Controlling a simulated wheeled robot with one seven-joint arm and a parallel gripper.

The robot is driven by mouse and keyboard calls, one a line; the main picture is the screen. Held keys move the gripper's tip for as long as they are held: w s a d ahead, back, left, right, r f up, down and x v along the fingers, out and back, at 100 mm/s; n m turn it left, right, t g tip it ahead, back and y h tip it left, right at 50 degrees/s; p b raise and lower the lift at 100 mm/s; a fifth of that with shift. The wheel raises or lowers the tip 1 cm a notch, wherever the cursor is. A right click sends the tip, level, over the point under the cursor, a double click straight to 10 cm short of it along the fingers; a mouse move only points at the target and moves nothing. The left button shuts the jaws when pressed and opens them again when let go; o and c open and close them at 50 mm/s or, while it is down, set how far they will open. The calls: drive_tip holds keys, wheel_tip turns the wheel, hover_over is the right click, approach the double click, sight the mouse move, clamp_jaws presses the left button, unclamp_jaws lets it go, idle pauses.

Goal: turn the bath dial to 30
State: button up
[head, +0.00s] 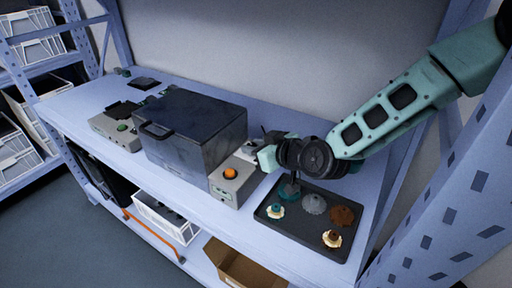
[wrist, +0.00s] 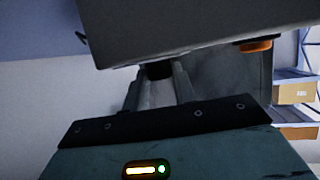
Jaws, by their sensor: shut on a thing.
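The bath is a large dark box (head: 195,130) with a black handle, in the middle of the bench. A grey control housing (head: 230,188) with an orange knob (head: 229,174) stands at its right front. In the wrist view the grey housing (wrist: 190,30) fills the top, with the orange knob (wrist: 256,45) at its right. My gripper (wrist: 158,75) is shut on a small dark dial (wrist: 158,70) at the housing's lower edge. The dial's scale and number are not visible. In the head view my wrist hides the grip.
A black tray (head: 266,217) with several gear-like parts lies right of the housing, below my arm. A smaller grey device (head: 115,130) stands left of the bath. A shelf upright borders the bench at right. The bench's front strip is clear.

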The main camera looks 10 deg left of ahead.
drive_tip(key=o, duration=1)
drive_tip(key=v, duration=1.7)
drive_tip(key=shift+s+d, duration=0.1)
drive_tip(key=shift+s, duration=0.15)
drive_tip(key=shift+c, duration=0.2)
